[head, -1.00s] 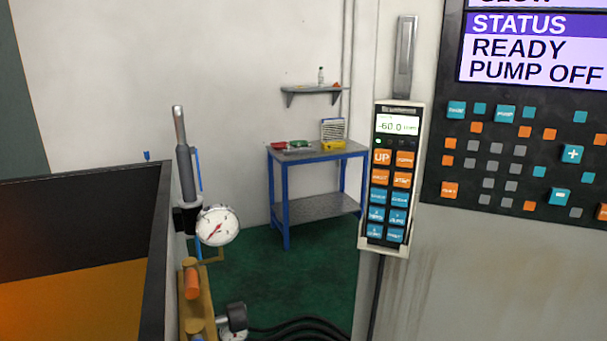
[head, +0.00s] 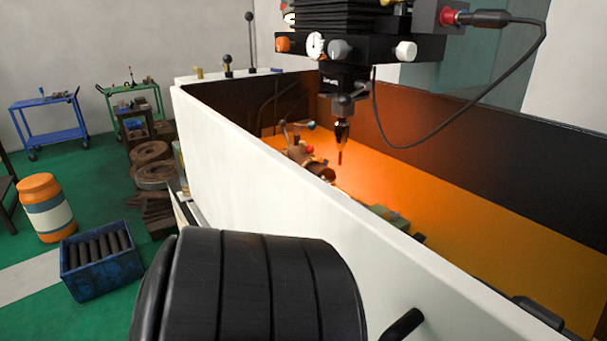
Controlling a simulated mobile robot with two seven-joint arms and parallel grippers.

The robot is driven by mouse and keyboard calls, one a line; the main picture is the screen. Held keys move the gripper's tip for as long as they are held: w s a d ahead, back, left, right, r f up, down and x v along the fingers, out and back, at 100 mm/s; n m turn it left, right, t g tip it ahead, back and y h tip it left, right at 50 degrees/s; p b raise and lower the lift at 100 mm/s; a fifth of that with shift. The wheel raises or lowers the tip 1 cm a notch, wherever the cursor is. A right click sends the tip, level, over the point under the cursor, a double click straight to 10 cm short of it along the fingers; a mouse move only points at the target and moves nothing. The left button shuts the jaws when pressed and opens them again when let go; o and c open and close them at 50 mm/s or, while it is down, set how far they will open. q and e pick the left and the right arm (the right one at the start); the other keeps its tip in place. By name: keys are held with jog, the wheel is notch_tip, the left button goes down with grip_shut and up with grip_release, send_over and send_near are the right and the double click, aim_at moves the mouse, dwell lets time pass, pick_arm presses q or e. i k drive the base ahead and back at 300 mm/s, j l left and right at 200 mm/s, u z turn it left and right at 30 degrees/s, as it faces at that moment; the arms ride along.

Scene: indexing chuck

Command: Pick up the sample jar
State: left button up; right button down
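I cannot make out a sample jar in the head view. Neither of my grippers shows there, so I cannot see what they hold. A chuck-like fixture (head: 312,166) sits inside the machine's tank, below the hanging tool head (head: 342,130). The near tank wall hides part of the tank floor.
The white tank wall (head: 260,165) runs diagonally across the middle. On the left stand an orange drum (head: 45,212), a blue crate (head: 95,283) of dark rods, a blue cart (head: 45,122) and a green cart (head: 132,110). Green floor is free between them.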

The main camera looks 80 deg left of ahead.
aim_at(185, 187)
jog(key=k+j+u, duration=0.1)
jog(key=u, duration=0.35)
jog(key=k+j+u, duration=0.1)
jog(key=u, duration=2.7)
jog(key=i+j+z, duration=0.15)
jog(key=z, duration=0.25)
jog(key=i+j+z, duration=0.1)
jog(key=z, duration=0.25)
jog(key=j+z, duration=0.25)
jog(key=z, duration=0.15)
jog(key=i+j+z, duration=0.15)
jog(key=j, duration=0.35)
jog(key=i+j+z, duration=0.2)
jog(key=j, duration=0.35)
jog(key=j+z, duration=0.15)
jog(key=j, duration=0.35)
jog(key=i+j+z, duration=0.15)
jog(key=j, duration=0.45)
